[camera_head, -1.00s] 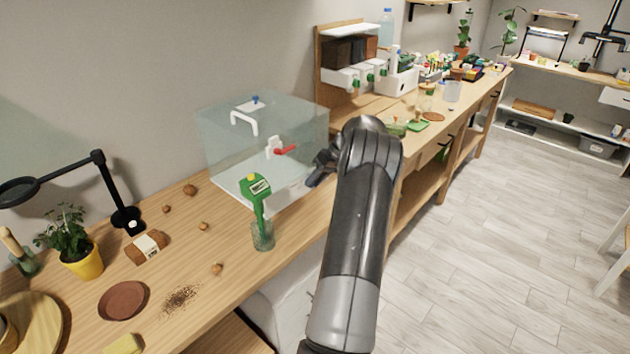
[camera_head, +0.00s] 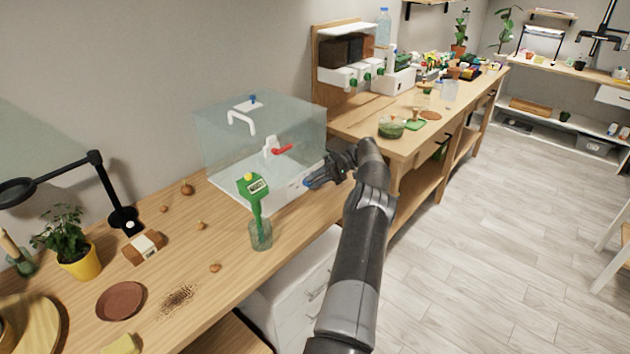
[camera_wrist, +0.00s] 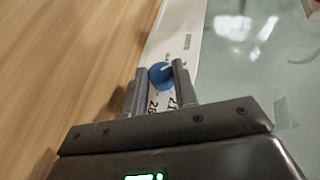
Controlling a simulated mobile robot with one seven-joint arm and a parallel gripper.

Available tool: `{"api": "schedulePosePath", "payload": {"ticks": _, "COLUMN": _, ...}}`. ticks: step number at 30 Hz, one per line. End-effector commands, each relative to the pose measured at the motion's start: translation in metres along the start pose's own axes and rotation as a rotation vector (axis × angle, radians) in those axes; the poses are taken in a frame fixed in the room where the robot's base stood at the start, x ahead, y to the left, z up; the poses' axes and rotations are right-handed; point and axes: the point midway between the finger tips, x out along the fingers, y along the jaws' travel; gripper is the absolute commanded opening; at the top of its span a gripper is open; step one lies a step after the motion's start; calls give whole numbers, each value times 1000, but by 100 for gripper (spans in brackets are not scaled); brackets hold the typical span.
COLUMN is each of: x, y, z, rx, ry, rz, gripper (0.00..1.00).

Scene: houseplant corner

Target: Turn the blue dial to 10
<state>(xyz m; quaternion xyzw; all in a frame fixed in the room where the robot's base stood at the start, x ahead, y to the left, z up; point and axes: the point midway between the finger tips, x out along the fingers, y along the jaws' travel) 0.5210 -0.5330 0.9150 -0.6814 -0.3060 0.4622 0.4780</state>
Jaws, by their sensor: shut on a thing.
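The blue dial (camera_wrist: 161,75) is on the white front panel (camera_wrist: 166,50) of the clear box, with a pale pointer mark on its face. In the wrist view it sits between the two fingertips of my gripper (camera_wrist: 160,80), which is shut on it. Printed numbers show beside the dial, among them what looks like 28; other marks are too small or hidden by the fingers. In the head view my gripper (camera_head: 318,180) is at the right end of the box's white base, and a little blue (camera_head: 308,183) shows at its tips.
A green meter (camera_head: 255,195) stands in a glass (camera_head: 260,235) left of my gripper. A white drawer unit (camera_head: 300,285) is under the bench.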

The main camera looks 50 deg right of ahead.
Motion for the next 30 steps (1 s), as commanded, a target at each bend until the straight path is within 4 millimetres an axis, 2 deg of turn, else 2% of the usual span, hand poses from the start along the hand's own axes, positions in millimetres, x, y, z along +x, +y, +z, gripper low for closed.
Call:
{"api": "schedulePosePath", "payload": {"ticks": 16, "x": 0, "y": 1, "z": 0, "rx": 11, "ry": 2, "rz": -21, "gripper": 4}}
{"api": "schedulePosePath", "payload": {"ticks": 17, "x": 0, "y": 1, "z": 0, "rx": 11, "ry": 2, "rz": -21, "gripper": 28}}
{"api": "schedulePosePath", "payload": {"ticks": 18, "x": 0, "y": 1, "z": 0, "rx": 11, "ry": 2, "rz": -21, "gripper": 31}}
{"api": "schedulePosePath", "payload": {"ticks": 24, "x": 0, "y": 1, "z": 0, "rx": 10, "ry": 1, "rz": -22, "gripper": 48}}
{"api": "schedulePosePath", "payload": {"ticks": 30, "x": 0, "y": 1, "z": 0, "rx": 10, "ry": 1, "rz": -22, "gripper": 48}}
